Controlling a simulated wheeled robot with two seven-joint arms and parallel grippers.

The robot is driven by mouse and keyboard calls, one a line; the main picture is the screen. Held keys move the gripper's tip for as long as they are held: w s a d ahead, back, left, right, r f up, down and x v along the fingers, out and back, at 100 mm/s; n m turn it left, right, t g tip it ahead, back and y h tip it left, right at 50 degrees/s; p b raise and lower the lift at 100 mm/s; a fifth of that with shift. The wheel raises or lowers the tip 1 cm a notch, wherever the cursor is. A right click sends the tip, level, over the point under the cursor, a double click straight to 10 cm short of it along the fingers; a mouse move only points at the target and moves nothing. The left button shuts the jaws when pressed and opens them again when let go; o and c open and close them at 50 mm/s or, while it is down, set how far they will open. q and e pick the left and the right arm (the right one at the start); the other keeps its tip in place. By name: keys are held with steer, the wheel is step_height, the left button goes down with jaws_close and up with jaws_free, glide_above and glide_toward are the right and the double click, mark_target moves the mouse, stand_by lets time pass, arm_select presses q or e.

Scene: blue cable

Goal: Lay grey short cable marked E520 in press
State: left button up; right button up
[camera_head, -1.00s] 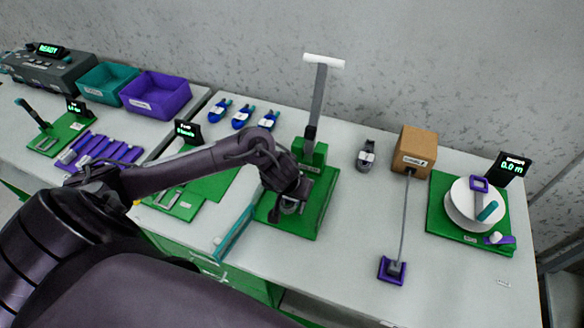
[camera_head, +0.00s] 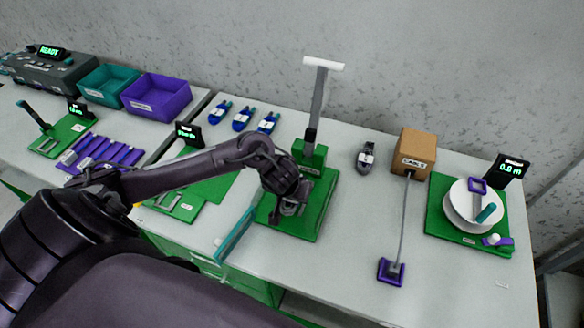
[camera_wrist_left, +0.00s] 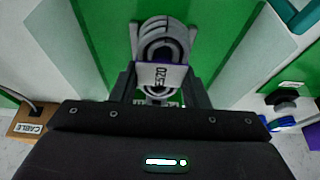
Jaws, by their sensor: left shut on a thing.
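In the left wrist view, a grey coiled cable (camera_wrist_left: 160,45) with a white tag reading E520 (camera_wrist_left: 161,74) sits between the fingers of my left gripper (camera_wrist_left: 160,92), which is shut on it. In the head view, my left gripper (camera_head: 291,205) is over the green base (camera_head: 310,220) of the press, in front of its upright column. The press (camera_head: 310,150) has a grey lever with a white crossbar (camera_head: 323,62), raised. The cable is mostly hidden by the gripper in the head view. Whether the coil touches the base, I cannot tell. My right gripper is not in view.
Another dark grey coil (camera_head: 365,158) lies right of the press. A cardboard cable box (camera_head: 413,152) feeds a cable to a purple block (camera_head: 391,271). A reel stand (camera_head: 468,215) is at the right. A teal strip (camera_head: 236,235) lies left of the press.

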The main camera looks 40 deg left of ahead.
arm_select(q)
steer(key=shift+f+b, duration=0.5)
steer(key=shift+f, duration=0.6)
stand_by(0.6)
steer(key=o, duration=1.1)
steer(key=shift+r, duration=0.1)
step_height(320, 180, up, 8)
steer(key=p, duration=1)
